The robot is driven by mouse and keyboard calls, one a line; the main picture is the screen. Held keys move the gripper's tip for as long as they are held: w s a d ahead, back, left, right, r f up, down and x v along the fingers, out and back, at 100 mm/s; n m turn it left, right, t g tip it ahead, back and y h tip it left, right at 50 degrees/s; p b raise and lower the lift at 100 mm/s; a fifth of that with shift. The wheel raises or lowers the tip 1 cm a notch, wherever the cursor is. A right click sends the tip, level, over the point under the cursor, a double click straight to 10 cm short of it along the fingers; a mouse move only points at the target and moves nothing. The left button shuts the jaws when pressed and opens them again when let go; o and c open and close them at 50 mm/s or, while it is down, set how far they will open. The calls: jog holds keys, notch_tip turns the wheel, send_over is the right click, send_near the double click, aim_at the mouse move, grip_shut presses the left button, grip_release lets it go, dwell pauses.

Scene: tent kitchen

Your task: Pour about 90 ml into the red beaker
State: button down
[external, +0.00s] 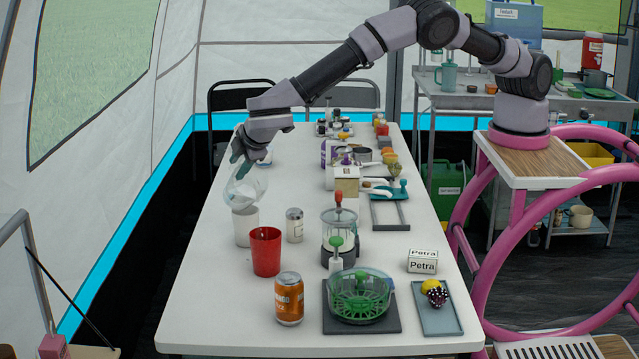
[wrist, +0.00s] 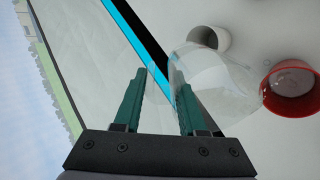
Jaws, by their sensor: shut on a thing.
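The red beaker (external: 265,252) stands upright on the white table toward its near left side. It also shows at the right of the wrist view (wrist: 290,92), where I cannot tell what it contains. My gripper (external: 243,153) is shut on a clear glass vessel (external: 245,190) and holds it above the table, behind and left of the beaker. In the wrist view the vessel (wrist: 212,88) is beside my gripper's fingers (wrist: 165,80) and looks tilted. I cannot make out a liquid level. The vessel and the beaker are apart.
A white cup (external: 245,228) stands just behind the red beaker, below the glass vessel. A small lidded jar (external: 294,225) is to its right. An orange can (external: 289,300) stands in front of the beaker.

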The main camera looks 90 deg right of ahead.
jog(key=shift+w+d+g+y, duration=0.25)
jog(key=shift+d+g+y, duration=0.05)
jog(key=shift+d+y, duration=0.1)
jog(key=shift+y, duration=0.3)
jog(key=shift+w+d, duration=0.1)
jog(key=shift+d, duration=0.05)
dwell(1.5)
jog(key=shift+w+d+g+y, duration=0.35)
jog(key=shift+d+y, duration=0.1)
jog(key=shift+d, duration=0.1)
jog(key=shift+w+d+g+y, duration=0.3)
jog(key=shift+d+g+y, duration=0.05)
jog(key=shift+d+y, duration=0.15)
jog(key=d+f+g+y, duration=0.1)
jog(key=w+d+f+g+y, duration=0.1)
jog(key=y, duration=0.1)
jog(key=w+d+f+g+y, duration=0.1)
jog(key=shift+w+d+f+y, duration=0.1)
jog(key=shift+w+d+y, duration=0.1)
jog(key=shift+d+y, duration=0.15)
dwell(0.4)
